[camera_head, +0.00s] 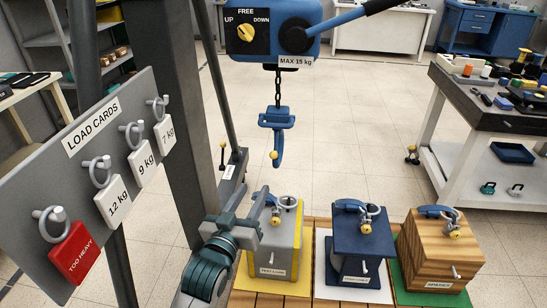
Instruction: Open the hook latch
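The blue hook (277,145) hangs on a dark chain below the hoist, near the picture's upper middle. A small yellow knob (273,155) shows at the left side of the hook, where its opening is. I cannot tell whether the latch there is open or shut. My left gripper (250,214), dark teal and grey, is low in the picture at the left edge of the grey box. It is below and left of the hook and apart from it. Its fingertips are hard to make out against the box, so its opening is unclear. My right gripper is not in view.
The blue hoist (270,30) has a FREE/UP/DOWN dial. A grey box (275,245), a dark blue box (355,255) and a wooden box (440,250) stand below. A load card board (90,170) and grey post (180,110) are left. A workbench (455,92) is right.

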